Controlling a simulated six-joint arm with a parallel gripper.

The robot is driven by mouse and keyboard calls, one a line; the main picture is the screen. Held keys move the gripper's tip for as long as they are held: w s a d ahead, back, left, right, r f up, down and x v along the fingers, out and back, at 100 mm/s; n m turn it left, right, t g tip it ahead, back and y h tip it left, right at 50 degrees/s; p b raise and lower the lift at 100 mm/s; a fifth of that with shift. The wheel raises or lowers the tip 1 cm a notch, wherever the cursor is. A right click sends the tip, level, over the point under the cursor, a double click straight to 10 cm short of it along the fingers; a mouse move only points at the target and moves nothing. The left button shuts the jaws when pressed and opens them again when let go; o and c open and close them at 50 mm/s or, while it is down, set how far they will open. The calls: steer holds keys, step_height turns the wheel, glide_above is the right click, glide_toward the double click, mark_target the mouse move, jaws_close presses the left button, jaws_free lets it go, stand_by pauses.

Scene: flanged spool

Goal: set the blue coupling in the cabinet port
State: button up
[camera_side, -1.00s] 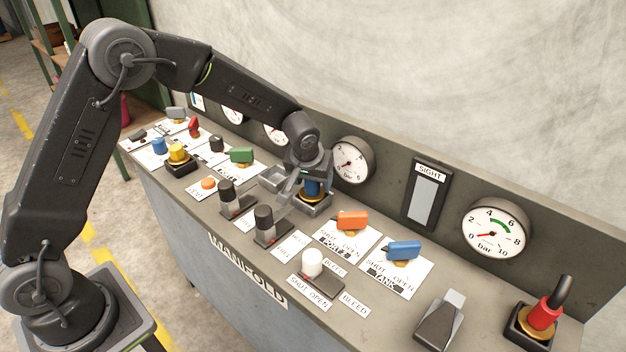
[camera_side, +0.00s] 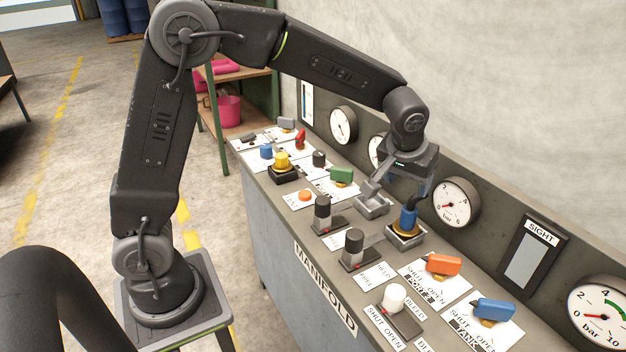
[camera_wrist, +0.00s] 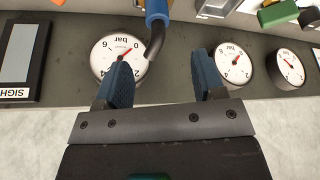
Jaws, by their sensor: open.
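The blue coupling (camera_side: 409,220) stands roughly upright in the grey square tray on the cabinet top, with a brass-yellow ring around its foot. It also shows in the wrist view (camera_wrist: 157,10), with a dark curved hose or handle at its end. My gripper (camera_side: 418,192) is just above the coupling in the side view. In the wrist view my gripper (camera_wrist: 163,68) has its two blue-padded fingers apart with nothing between them; the coupling is beyond the fingertips. Whether the coupling is fully seated I cannot tell.
An empty-looking grey tray (camera_side: 372,206) lies left of the coupling. Black-capped levers (camera_side: 353,242), an orange handle (camera_side: 443,264) and a blue handle (camera_side: 494,309) stand nearby. Gauges (camera_side: 456,203) line the upright back panel close behind. A yellow knob (camera_side: 283,160) is farther left.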

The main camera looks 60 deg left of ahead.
steer(key=s+a+r+m, duration=0.2)
steer(key=s+r, duration=0.5)
steer(key=s, duration=0.5)
steer(key=s+m+t+h, duration=0.1)
steer(key=s+m, duration=0.1)
steer(key=s, duration=1.2)
steer(key=shift+s+a+f+t+h, duration=0.2)
steer(key=shift+s+a+t+h, duration=0.1)
steer(key=shift+a, duration=0.05)
